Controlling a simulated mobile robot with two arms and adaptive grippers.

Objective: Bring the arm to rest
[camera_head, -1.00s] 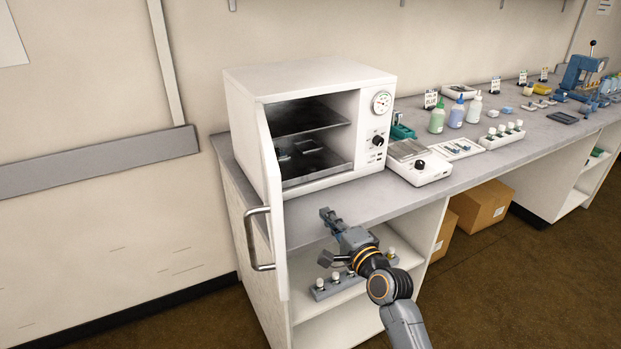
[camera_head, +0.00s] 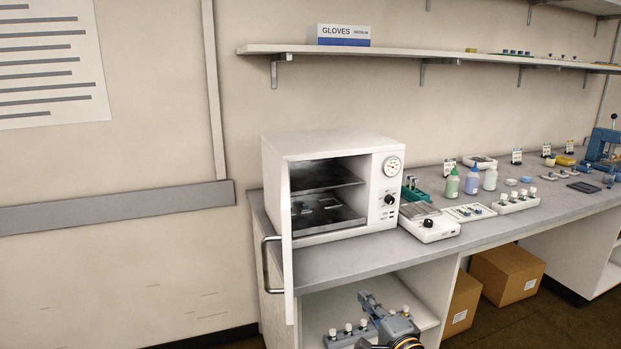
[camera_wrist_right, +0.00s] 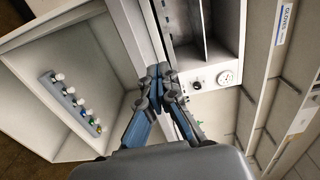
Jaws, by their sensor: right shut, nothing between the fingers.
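My right gripper (camera_head: 366,298) is at the bottom of the head view, in front of the bench's edge and the open shelf below. Its fingers are closed together and empty; they also show in the right wrist view (camera_wrist_right: 158,73). Most of my right arm is out of the frame below. My left arm is not in view.
A white oven (camera_head: 327,145) stands on the bench (camera_head: 350,262) with its door (camera_head: 287,240) open toward the front. A rack of vials (camera_head: 348,334) sits on the shelf below; it also shows in the wrist view (camera_wrist_right: 77,103). A balance (camera_head: 430,226) and bottles stand to the right. Cardboard boxes (camera_head: 507,272) are under the bench.

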